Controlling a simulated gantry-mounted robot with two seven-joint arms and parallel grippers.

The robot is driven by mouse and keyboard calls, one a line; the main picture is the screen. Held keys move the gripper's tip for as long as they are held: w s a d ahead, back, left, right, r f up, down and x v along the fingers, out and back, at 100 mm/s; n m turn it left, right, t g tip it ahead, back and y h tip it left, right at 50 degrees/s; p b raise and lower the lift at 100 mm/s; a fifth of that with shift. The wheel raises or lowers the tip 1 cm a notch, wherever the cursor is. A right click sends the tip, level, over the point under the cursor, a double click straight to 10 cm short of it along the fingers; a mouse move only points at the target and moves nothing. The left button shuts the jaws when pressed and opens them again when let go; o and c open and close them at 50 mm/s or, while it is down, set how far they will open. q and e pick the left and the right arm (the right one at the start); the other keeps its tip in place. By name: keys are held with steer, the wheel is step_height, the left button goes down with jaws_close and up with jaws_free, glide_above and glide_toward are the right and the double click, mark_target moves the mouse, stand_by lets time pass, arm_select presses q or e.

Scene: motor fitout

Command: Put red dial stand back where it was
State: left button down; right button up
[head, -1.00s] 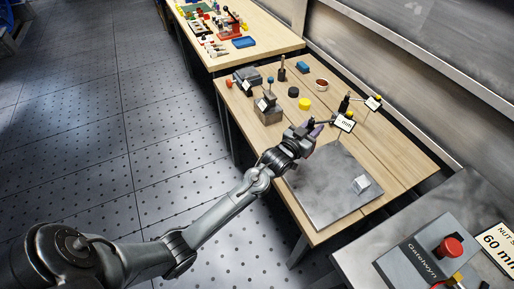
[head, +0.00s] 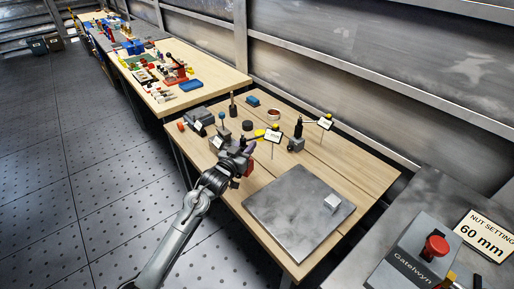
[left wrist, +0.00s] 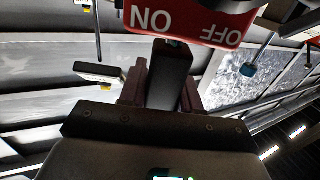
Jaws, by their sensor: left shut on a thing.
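My left gripper (head: 242,162) is shut on the red dial stand, over the left side of the wooden bench. The stand's red base (head: 250,169) shows just right of the fingers in the head view. A white dial face (head: 273,136) with a yellow knob sits on its arm to the right. In the left wrist view, the red base (left wrist: 190,18) carries ON and OFF lettering, and the dark post (left wrist: 168,78) stands between the fingers. The arm partly hides the stand in the head view. My right gripper is not in view.
A grey surface plate (head: 295,222) with a small metal block (head: 332,202) lies in front. A second, grey-based dial stand (head: 297,143) stands behind. A black puck (head: 247,126), a vise-like block (head: 197,117) and a blue block (head: 253,101) stand farther back. Bench around the plate is clear.

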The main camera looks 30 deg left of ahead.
arm_select(q)
steer(key=a+f+b, duration=0.1)
steer(key=a+f, duration=0.2)
steer(key=f, duration=0.2)
steer(key=shift+f+b, duration=0.2)
steer(key=shift+b, duration=0.15)
steer(key=shift+f, duration=0.15)
stand_by(0.3)
steer(key=c, duration=1.1)
jaws_free()
steer(key=shift+f, duration=0.25)
steer(key=o, duration=0.3)
steer(key=shift+a, duration=0.1)
steer(key=shift+r, duration=0.2)
